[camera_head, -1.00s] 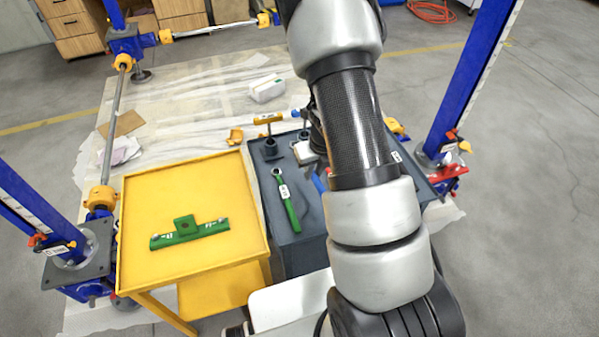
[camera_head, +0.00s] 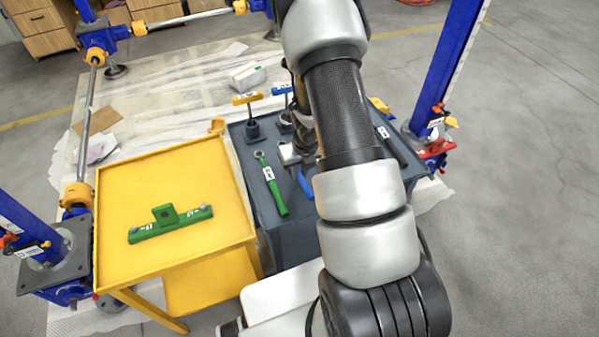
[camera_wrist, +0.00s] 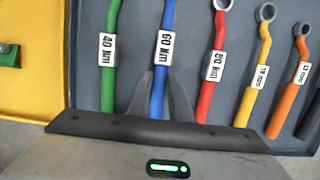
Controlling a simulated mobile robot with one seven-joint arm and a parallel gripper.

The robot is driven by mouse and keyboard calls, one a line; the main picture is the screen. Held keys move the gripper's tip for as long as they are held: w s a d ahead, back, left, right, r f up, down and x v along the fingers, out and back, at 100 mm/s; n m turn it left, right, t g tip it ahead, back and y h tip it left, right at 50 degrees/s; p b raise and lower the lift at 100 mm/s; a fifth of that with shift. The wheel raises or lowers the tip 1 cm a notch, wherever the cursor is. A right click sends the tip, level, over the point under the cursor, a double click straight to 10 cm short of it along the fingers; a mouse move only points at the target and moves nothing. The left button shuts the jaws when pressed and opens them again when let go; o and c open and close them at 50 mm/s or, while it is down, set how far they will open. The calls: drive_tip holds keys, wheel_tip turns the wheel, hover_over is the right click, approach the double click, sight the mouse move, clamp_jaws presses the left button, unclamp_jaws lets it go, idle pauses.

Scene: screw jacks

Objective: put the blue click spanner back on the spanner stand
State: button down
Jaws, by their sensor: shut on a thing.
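The blue click spanner (camera_wrist: 159,104), labelled 60 Nm, stands between the fingers of my gripper (camera_wrist: 165,95) in the wrist view. The gripper is shut on its blue handle. In the head view part of the blue spanner (camera_head: 305,184) shows beside my arm, which hides much of it. The dark grey spanner stand (camera_head: 250,180) lies under and around it and shows in the wrist view (camera_wrist: 85,60). I cannot tell whether the spanner touches the stand. The upper end of the spanner is out of the wrist view.
A green spanner (camera_wrist: 108,85) lies left of the blue one, a red (camera_wrist: 208,92) right, then yellow (camera_wrist: 250,90), orange (camera_wrist: 285,105) and black. A yellow table (camera_head: 120,190) with a green bracket (camera_head: 170,222) adjoins the stand. T-handles (camera_head: 247,99) stand behind. Blue posts (camera_head: 450,60) flank the area.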

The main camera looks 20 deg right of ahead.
drive_tip(key=shift+f, duration=0.15)
drive_tip(key=c, duration=1.6)
unclamp_jaws()
